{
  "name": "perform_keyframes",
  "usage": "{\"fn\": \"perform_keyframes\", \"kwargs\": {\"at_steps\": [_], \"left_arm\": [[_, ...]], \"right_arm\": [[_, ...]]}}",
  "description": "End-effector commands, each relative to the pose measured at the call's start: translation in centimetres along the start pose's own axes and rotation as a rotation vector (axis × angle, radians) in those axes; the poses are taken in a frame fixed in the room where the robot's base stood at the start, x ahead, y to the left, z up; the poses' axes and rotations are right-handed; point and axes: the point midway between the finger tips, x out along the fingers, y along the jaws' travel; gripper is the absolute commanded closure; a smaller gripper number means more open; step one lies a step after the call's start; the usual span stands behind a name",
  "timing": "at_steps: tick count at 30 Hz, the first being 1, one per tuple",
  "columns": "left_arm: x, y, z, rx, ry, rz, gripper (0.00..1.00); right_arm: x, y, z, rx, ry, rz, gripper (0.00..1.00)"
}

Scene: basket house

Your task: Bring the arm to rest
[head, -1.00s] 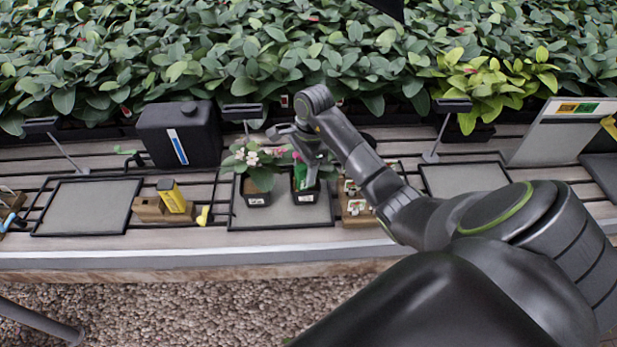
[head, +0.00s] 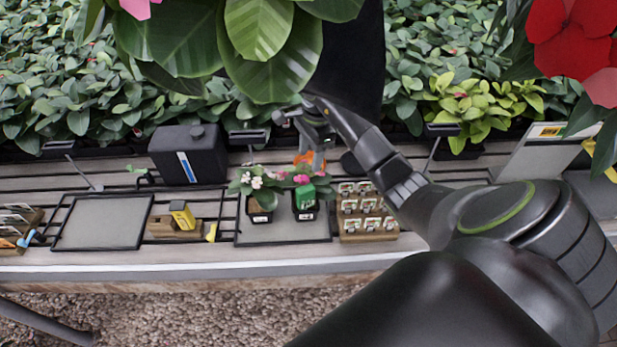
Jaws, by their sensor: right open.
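My right arm comes in from the lower right and reaches over the bench. My right gripper (head: 318,140) is open and empty, above and behind the two potted plants. The plant with white and pink flowers (head: 258,195) stands in a small black pot on the middle grey tray (head: 285,232). Beside it, the plant with a pink flower and a green tag (head: 305,194) stands in its own black pot. The gripper is apart from both. An orange flower shows just below the gripper, partly hidden. My left gripper is out of view.
A wooden block with several small labelled cells (head: 366,211) stands right of the tray. A black canister (head: 187,154), an empty left tray (head: 102,222) and a yellow item on a wooden block (head: 182,214) are to the left. Large leaves (head: 265,40) and red petals (head: 575,40) hang close at the top.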

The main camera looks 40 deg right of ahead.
Motion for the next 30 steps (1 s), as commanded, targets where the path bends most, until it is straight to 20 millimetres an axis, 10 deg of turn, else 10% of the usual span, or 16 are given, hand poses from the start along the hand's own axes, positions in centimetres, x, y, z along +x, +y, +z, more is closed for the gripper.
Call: {"fn": "perform_keyframes", "kwargs": {"at_steps": [20,30], "left_arm": [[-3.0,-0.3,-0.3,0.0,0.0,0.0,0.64],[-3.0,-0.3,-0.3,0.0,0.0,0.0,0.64]], "right_arm": [[-3.1,0.0,0.2,0.0,-0.01,-0.006,0.49],[-1.8,-0.5,9.1,0.065,-0.474,-0.238,0.49]]}}
